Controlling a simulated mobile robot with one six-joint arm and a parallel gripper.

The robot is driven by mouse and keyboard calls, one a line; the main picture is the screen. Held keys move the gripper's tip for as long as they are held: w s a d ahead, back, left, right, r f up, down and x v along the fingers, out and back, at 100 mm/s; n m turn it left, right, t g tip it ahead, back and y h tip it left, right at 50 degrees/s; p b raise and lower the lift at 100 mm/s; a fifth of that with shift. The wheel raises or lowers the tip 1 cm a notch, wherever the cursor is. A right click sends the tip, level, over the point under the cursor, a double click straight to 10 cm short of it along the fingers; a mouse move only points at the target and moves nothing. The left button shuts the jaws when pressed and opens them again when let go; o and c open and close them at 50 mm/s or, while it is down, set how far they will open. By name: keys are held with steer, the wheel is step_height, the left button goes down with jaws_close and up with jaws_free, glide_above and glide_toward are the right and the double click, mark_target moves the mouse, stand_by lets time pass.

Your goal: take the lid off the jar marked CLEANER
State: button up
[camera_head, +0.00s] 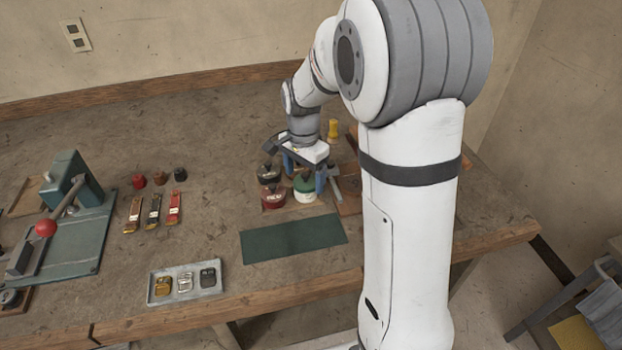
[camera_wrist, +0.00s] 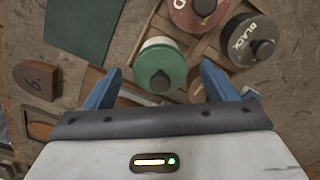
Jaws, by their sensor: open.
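A white jar with a green lid (camera_head: 305,184) and a dark knob stands in a wooden rack on the bench. In the wrist view the green lid (camera_wrist: 163,58) sits on the jar, and its black knob shows between my fingertips. No lettering on this jar is readable, so I cannot confirm the word CLEANER. My gripper (camera_head: 304,175) is open and empty, with blue fingers pointing down over the green-lidded jar. In the wrist view my gripper (camera_wrist: 160,72) has one finger on each side of the knob, and contact is not visible.
A red jar (camera_head: 273,198) and a jar marked BLACK (camera_wrist: 250,40) stand close beside the green-lidded jar. A hammer (camera_head: 335,180) lies to its right. A green mat (camera_head: 293,239) lies in front and is clear. A buckle tray (camera_head: 160,290) is at the front left.

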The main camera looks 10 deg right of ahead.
steer(key=c, duration=1.1)
